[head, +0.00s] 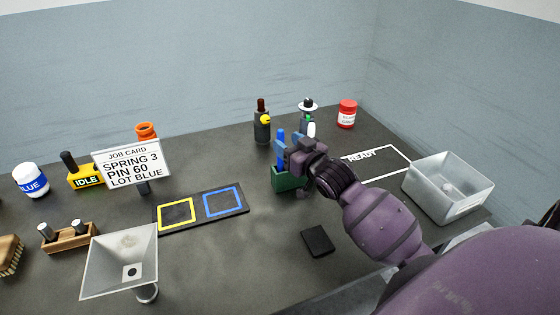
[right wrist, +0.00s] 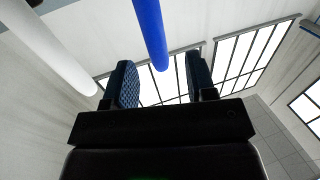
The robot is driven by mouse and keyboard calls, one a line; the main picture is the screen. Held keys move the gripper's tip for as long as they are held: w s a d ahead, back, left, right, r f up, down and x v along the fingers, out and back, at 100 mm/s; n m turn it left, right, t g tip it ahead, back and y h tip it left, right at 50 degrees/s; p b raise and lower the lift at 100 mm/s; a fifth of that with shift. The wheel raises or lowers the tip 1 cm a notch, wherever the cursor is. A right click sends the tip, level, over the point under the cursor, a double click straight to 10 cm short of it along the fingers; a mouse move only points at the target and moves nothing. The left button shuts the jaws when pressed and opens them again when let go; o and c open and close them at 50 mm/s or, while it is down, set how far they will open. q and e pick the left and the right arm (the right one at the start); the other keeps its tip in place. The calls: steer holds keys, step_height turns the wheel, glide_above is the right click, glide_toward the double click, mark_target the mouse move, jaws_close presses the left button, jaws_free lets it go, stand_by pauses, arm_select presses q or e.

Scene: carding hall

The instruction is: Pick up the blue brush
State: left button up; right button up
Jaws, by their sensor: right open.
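The blue brush shows as an upright blue handle (head: 281,136) above a green holder (head: 287,181). My right gripper (head: 296,150) is at the holder, close beside the handle and hiding part of it. In the right wrist view the gripper (right wrist: 162,84) is open, and the blue handle (right wrist: 150,30) comes in from the top, its end between the two fingers in the picture. I see no finger closed on it. A white handle (right wrist: 50,45) lies to its left, outside the fingers. My left gripper is not in view.
A dark bottle (head: 262,127) and a red-lidded jar (head: 347,114) stand behind. A black pad (head: 317,241), a two-square tray (head: 200,211), a job card (head: 132,164) and a hopper (head: 120,262) are nearer or left.

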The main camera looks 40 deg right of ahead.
mark_target(283, 140)
steer(key=shift+w+f, duration=0.15)
steer(key=shift+w, duration=1.25)
steer(key=shift+w+f, duration=0.1)
steer(key=shift+w, duration=1.3)
jaws_close()
